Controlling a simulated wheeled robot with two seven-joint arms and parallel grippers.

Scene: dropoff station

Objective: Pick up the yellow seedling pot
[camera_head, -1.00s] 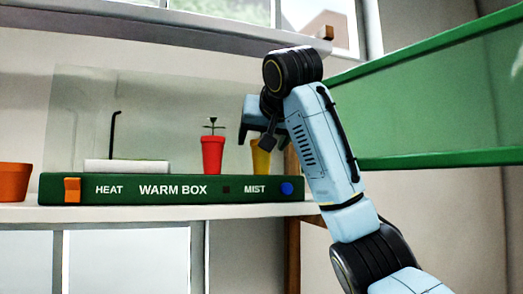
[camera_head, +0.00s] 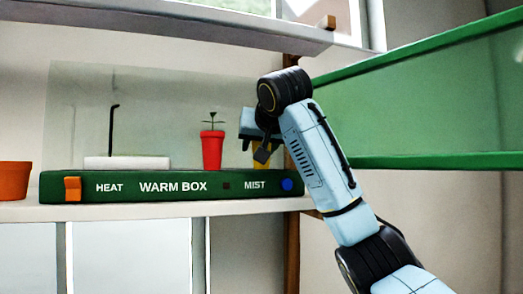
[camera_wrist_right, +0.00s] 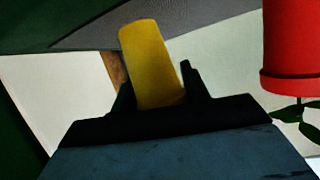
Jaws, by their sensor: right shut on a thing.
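The yellow seedling pot (camera_head: 261,164) stands at the right end of the warm box, mostly hidden behind my right gripper (camera_head: 254,148) in the head view. In the right wrist view the yellow pot (camera_wrist_right: 152,62) sits between the two dark fingers of the right gripper (camera_wrist_right: 156,82), which is shut on it. That view is turned over, and the pot's seedling is hidden. I cannot tell whether the pot is touching the box floor. My left gripper is not in view.
A red pot with a seedling (camera_head: 211,150) stands close to the left of the gripper. The warm box (camera_head: 120,188) has a clear panel and a white block (camera_head: 127,163) inside. An orange pot (camera_head: 14,181) is at far left. A green-framed panel (camera_head: 420,161) is at right.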

